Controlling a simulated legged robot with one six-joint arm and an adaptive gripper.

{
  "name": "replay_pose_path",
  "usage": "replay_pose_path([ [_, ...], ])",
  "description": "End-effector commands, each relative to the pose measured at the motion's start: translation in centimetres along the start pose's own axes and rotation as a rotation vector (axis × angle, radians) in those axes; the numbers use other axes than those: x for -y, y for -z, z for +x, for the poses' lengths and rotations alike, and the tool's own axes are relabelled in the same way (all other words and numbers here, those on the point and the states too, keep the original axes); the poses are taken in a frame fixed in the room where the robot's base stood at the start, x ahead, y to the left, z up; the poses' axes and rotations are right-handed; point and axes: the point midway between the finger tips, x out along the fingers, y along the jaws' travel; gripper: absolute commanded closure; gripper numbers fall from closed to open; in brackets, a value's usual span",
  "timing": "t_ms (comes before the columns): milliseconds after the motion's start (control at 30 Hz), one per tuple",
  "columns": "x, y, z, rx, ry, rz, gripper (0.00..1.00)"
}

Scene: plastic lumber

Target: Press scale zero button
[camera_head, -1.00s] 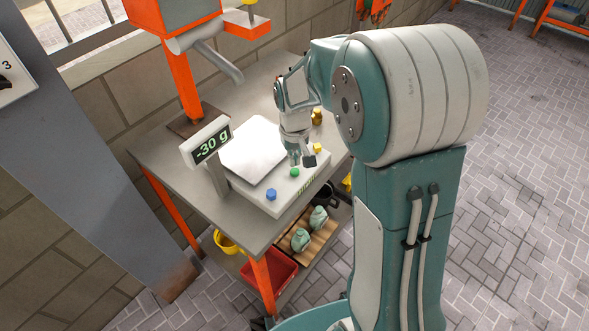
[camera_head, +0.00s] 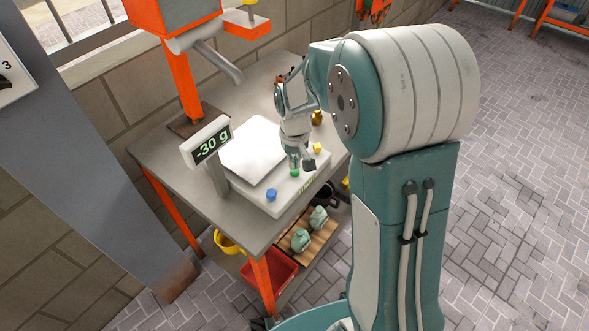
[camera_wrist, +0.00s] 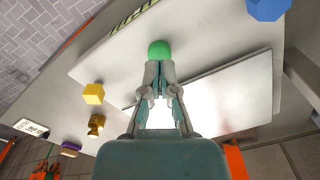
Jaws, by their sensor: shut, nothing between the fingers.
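The white scale (camera_head: 277,202) stands on a grey table, and its raised display (camera_head: 206,143) reads -30 g. A blue button (camera_head: 271,195), a green button (camera_head: 294,173) and a yellow button (camera_head: 317,148) line its front edge. My gripper (camera_head: 300,164) is shut and empty, pointing down just above or at the green button. In the wrist view the fingertips (camera_wrist: 160,66) meet right at the round green button (camera_wrist: 159,49); I cannot tell whether they touch it. The yellow button (camera_wrist: 94,94) and blue button (camera_wrist: 267,8) lie to either side.
The scale's plate (camera_head: 252,150) lies behind the buttons. A brass weight (camera_head: 317,117) stands on the table (camera_head: 164,160) beyond the scale. An orange press (camera_head: 184,90) rises at the back. A red bin (camera_head: 268,270) sits on the lower shelf.

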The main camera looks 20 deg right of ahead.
Motion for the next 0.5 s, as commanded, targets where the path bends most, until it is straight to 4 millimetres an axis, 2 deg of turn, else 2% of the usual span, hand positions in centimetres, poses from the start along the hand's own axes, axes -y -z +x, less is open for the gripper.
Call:
replay_pose_path([
  [500, 0.0, 0.0, 1.6, 0.001, 0.000, 0.000, 1.00],
])
